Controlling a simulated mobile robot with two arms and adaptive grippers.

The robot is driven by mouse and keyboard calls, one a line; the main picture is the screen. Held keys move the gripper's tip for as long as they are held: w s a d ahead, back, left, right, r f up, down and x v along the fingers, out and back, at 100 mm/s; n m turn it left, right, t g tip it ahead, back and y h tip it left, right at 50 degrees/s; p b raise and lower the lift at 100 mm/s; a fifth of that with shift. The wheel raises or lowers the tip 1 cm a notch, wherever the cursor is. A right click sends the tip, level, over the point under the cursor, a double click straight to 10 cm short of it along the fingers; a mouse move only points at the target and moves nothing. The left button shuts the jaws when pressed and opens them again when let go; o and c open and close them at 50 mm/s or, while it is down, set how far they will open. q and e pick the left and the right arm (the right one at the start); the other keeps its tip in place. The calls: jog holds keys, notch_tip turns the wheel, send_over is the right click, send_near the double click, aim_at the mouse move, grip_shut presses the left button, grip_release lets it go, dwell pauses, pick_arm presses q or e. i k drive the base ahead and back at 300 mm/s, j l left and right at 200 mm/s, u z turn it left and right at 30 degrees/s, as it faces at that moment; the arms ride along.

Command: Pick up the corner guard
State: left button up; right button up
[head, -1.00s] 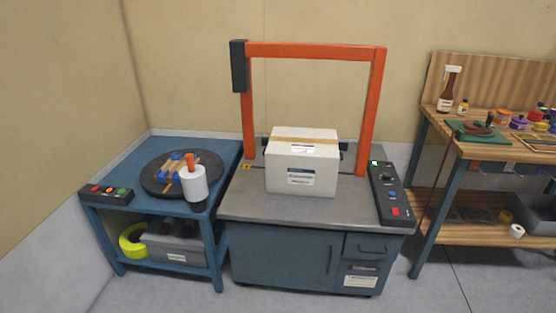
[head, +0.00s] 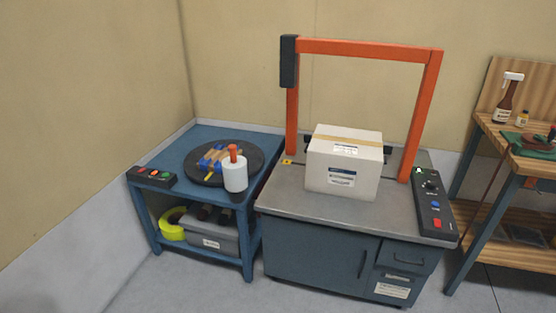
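I cannot pick out a corner guard for certain. Small blue and tan pieces (head: 213,158) lie on the black round turntable (head: 191,172) on the blue cart at the left; they are too small to tell what they are. A white roll with an orange handle (head: 235,175) stands at the turntable's front right edge and may hide part of them. A white box with tan tape (head: 343,165) stands on the grey machine table under the orange arch. Neither of my grippers is in view.
The blue cart (head: 200,137) carries a button box (head: 152,178) and, below, a grey bin (head: 212,236) and yellow ring (head: 172,222). The orange arch (head: 370,48) rises over the grey machine (head: 290,197). A wooden workbench (head: 485,120) stands at the right. Floor in front is clear.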

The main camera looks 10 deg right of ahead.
aim_at(217, 164)
jog(key=i+j+z, duration=0.15)
jog(key=i+j, duration=0.4)
jog(key=i, duration=0.25)
jog(key=i+j+z, duration=0.15)
jog(key=i+j, duration=0.5)
jog(key=i, duration=0.1)
